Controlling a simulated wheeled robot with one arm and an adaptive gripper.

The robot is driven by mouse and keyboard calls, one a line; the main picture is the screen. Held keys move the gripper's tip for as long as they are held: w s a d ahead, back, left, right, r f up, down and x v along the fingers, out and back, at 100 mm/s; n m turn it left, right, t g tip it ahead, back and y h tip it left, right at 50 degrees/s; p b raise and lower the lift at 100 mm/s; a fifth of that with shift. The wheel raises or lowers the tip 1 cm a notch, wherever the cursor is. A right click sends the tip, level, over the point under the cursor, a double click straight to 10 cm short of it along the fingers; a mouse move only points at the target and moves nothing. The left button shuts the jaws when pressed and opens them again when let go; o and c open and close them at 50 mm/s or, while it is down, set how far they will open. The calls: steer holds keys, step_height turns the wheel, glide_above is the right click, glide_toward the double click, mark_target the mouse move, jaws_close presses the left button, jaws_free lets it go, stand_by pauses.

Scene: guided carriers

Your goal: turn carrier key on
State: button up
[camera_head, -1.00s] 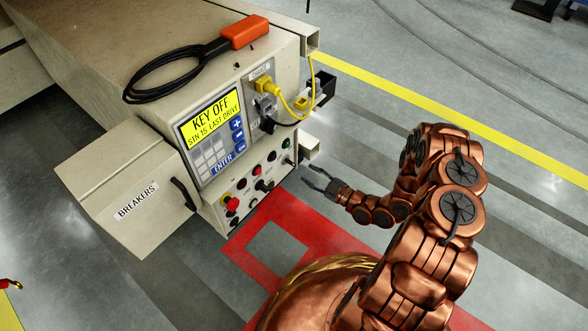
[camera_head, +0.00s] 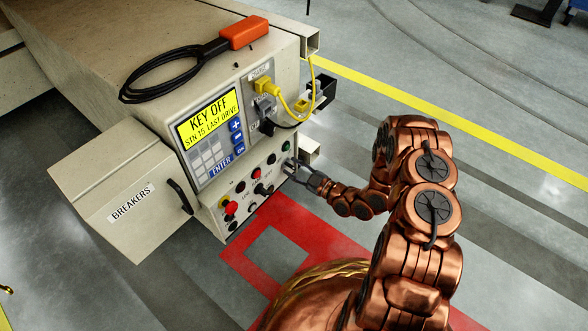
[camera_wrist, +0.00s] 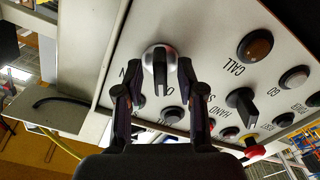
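The carrier's control panel (camera_head: 232,208) faces my gripper, and the display (camera_head: 210,118) above it reads "KEY OFF, STN 15 LAST DRIVE". In the wrist view the key switch (camera_wrist: 152,52) is a silver ring with a black grip bar across it, pointing up and down in the picture. My gripper (camera_wrist: 160,72) is open, with one fingertip on each side of the switch; I cannot tell whether they touch it. In the head view my gripper (camera_head: 297,168) is at the panel's right end and hides most of the switch.
Beside the switch are a CALL button (camera_wrist: 256,46), a black selector knob (camera_wrist: 243,103) and several other buttons. A red stop button (camera_head: 231,208) is at the panel's lower left. A breaker box (camera_head: 130,205) juts out at left. Yellow cable (camera_head: 300,108) hangs above. Floor at right is clear.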

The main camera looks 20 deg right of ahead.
steer(key=shift+w+a, duration=0.1)
steer(key=shift+w, duration=0.05)
steer(key=shift+c, duration=0.2)
jaws_close()
